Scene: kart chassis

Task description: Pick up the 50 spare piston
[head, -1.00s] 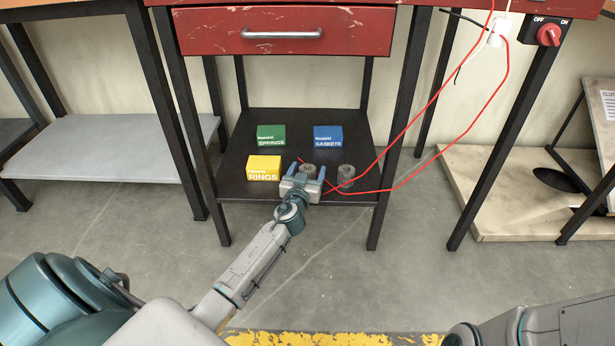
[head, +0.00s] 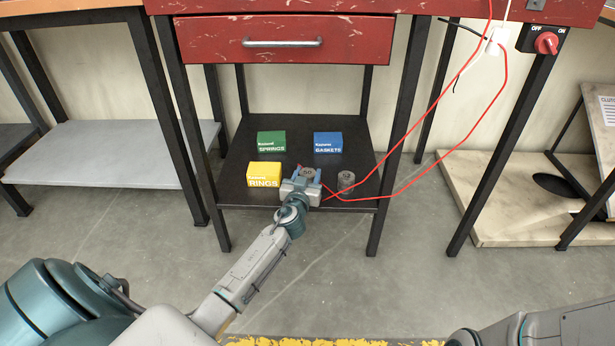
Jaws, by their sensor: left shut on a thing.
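Two small grey metal pistons are on the low black shelf (head: 233,160) under the red bench. My left gripper (head: 308,174) reaches in from the front and is shut on the left piston (head: 309,171). The piston's round top shows between the blue fingertips. Its lower part is hidden by the gripper, so I cannot tell whether it still touches the shelf. The other piston (head: 346,180) stands upright just to the right, apart from the gripper. My right arm shows only at the bottom right; its gripper is out of view.
A yellow RINGS box (head: 264,175) stands close left of the gripper. Green SPRINGS (head: 271,142) and blue GASKETS (head: 328,143) boxes stand behind. A red cable (head: 400,180) loops over the shelf's right side near the gripper. A red drawer (head: 283,42) is above.

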